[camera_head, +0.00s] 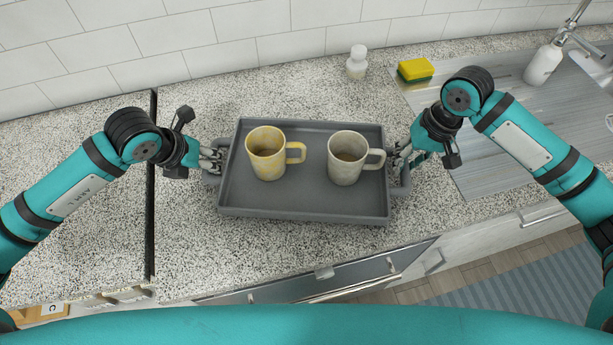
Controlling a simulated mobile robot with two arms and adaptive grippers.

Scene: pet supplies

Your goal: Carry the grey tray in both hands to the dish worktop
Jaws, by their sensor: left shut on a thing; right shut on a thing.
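The grey tray (303,206) is in the middle of the head view, over the speckled worktop (290,250). I cannot tell whether it rests on the surface or is just above it. It looks about level. A yellow patterned mug (266,158) stands on its left half, and a pale grey mug (345,164) on its right half, both upright with handles to the right. My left gripper (214,158) is shut on the tray's left handle. My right gripper (396,160) is shut on the tray's right handle. The fingers partly hide both handles.
A small white bottle (357,63) and a yellow-green sponge (415,70) stand behind the tray. A soap bottle (542,65) and metal sink (592,66) are at the far right, beside a drainer surface (490,160). A dark gap (150,220) divides the counter at left. A tiled wall closes the back.

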